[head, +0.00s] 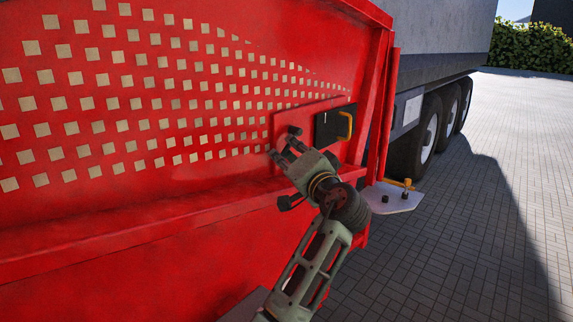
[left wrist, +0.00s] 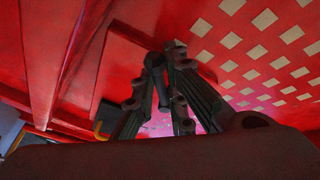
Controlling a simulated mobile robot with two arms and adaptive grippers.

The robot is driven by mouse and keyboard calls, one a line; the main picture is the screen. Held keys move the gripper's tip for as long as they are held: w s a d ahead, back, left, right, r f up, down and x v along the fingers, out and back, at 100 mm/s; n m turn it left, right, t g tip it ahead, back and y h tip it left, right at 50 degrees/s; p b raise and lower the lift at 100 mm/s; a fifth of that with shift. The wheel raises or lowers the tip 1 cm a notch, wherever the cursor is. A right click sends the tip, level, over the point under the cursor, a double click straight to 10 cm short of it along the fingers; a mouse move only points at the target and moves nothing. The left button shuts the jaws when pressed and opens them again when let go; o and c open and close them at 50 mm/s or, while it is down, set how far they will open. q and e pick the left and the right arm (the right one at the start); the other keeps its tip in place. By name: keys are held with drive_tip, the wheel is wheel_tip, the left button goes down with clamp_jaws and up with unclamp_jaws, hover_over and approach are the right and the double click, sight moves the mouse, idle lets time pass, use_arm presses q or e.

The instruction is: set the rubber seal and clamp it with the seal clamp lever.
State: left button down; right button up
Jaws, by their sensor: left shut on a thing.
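My left gripper (head: 284,146) is in front of the red perforated wall, close to a raised red panel (head: 285,120). In the left wrist view its fingers (left wrist: 158,80) are shut on a dark, round-ended rod-like piece (left wrist: 154,63). I cannot tell whether this piece is the rubber seal or the lever, or whether it touches the wall. A yellow handle (head: 345,125) on a black plate (head: 326,128) is fixed to the wall right of the gripper. It partly shows at the left wrist view's lower left (left wrist: 99,130). No separate seal is clearly visible. My right gripper is not in view.
The red wall (head: 60,225) has many square openings and a ledge below them. A grey plate (head: 400,202) with dark pegs and a yellow bracket (head: 401,184) juts out low at the right. A trailer with black wheels (head: 430,128) stands behind. Paving at right is open.

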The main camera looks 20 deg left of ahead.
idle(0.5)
use_arm(q)
drive_tip(key=c, duration=1.8)
unclamp_jaws()
drive_tip(key=shift+c, duration=0.2)
drive_tip(key=v, duration=0.7)
drive_tip(key=shift+s+d, duration=0.2)
drive_tip(key=shift+d, duration=0.05)
drive_tip(key=shift+f, duration=0.1)
